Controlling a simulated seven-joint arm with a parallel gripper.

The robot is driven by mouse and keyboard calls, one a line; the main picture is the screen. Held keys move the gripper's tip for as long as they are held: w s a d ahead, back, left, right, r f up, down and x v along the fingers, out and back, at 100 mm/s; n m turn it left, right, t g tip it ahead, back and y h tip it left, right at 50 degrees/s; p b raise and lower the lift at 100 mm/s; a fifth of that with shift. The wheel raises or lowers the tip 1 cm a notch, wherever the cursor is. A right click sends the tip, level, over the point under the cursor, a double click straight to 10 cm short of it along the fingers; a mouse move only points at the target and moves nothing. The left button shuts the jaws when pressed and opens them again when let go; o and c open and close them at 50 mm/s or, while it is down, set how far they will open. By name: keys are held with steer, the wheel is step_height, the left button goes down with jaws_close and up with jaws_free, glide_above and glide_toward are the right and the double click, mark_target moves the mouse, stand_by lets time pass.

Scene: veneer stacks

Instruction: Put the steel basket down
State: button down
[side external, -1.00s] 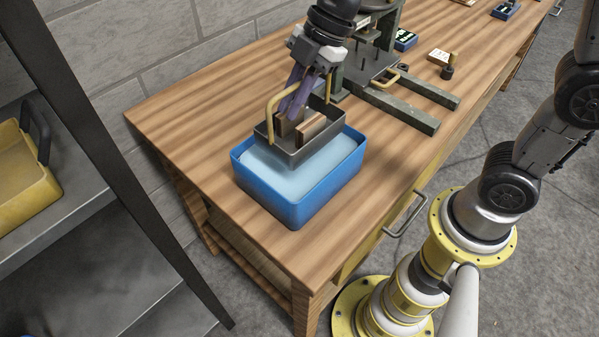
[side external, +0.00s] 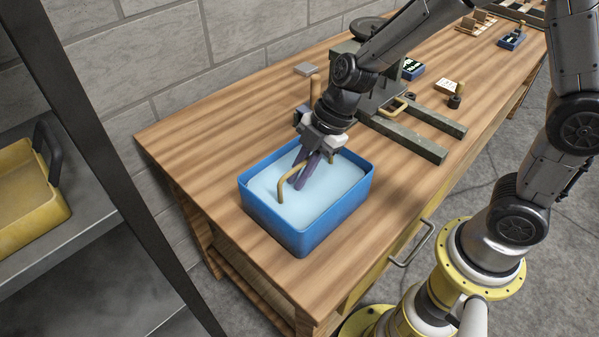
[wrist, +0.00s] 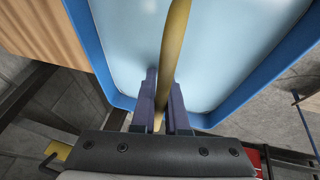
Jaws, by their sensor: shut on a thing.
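The steel basket shows only by its yellow arched handle (side external: 281,190), which rises out of the pale blue liquid in the blue tub (side external: 305,238). The basket's body and the wooden pieces in it are hidden under the liquid. My gripper (side external: 299,186) is shut on the handle, low over the tub and inside its rim. In the wrist view the handle (wrist: 173,50) runs between the two purple fingers of my gripper (wrist: 163,75), and the tub's rim (wrist: 88,45) surrounds the liquid.
A dark press frame with two long rails (side external: 415,135) stands right behind the tub. The wooden bench (side external: 200,140) is clear left of the tub. A shelf with a yellow bin (side external: 30,205) stands at left.

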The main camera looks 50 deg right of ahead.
steer(key=c, duration=0.9)
jaws_free()
steer(key=shift+f, duration=0.1)
steer(key=v, duration=1.2)
steer(key=shift+s+d+r+m+t+h, duration=0.7)
steer(key=shift+s+d+m, duration=0.95)
steer(key=shift+s+m, duration=1.2)
steer(key=shift+s+d+r+m+t+h, duration=0.45)
steer(key=shift+s+d+m+h, duration=0.4)
steer(key=shift+s+d+m, duration=1.45)
steer(key=shift+s+d+r+m+t+h, duration=0.85)
steer(key=shift+s+m, duration=2)
steer(key=shift+m, duration=1.2)
steer(key=shift+d+f+g, duration=0.1)
steer(key=shift+f+g, duration=0.15)
steer(key=shift+g, duration=0.05)
